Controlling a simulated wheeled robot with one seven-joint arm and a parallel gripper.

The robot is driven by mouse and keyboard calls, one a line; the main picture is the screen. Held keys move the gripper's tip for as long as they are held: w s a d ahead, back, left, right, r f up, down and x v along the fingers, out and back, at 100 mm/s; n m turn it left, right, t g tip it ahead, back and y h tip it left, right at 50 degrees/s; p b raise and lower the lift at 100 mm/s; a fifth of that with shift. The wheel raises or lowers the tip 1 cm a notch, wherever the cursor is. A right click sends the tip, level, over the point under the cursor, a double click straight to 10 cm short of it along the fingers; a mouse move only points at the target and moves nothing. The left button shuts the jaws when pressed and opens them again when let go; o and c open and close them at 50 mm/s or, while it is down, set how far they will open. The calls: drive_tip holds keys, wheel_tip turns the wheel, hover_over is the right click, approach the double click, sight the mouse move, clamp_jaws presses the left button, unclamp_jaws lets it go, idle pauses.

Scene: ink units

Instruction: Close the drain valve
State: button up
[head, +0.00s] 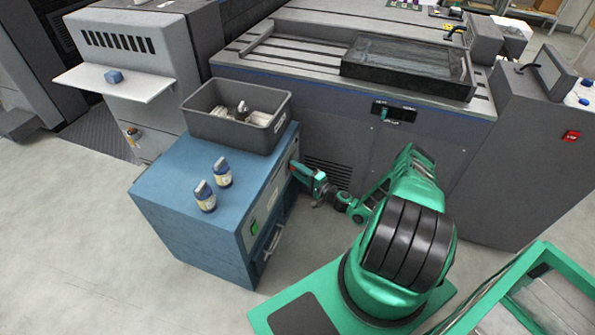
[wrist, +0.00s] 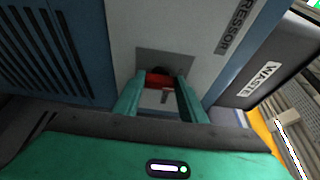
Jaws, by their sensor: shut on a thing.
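The drain valve shows in the wrist view as a red handle (wrist: 160,79) in front of a grey plate on a pale panel. My gripper (wrist: 160,92) has its two green fingers on either side of the red handle and is shut on it. The fingers partly hide the handle, and I cannot tell its exact turn angle. In the head view my gripper (head: 299,172) reaches the right side of the blue compressor cabinet (head: 190,225); the valve is mostly hidden there.
A grey waste bin (head: 222,133) and two small bottles (head: 204,197) stand on the cabinet top. It also shows in the wrist view, labelled WASTE (wrist: 262,80). A large grey press (head: 330,140) stands close behind my arm. Pale floor (head: 80,240) lies clear at left.

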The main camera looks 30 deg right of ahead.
drive_tip(key=shift+f, duration=0.2)
drive_tip(key=o, duration=1.1)
drive_tip(key=v, duration=1.1)
drive_tip(key=shift+d, duration=0.1)
drive_tip(key=shift+w+r, duration=0.1)
drive_tip(key=shift+w, duration=0.05)
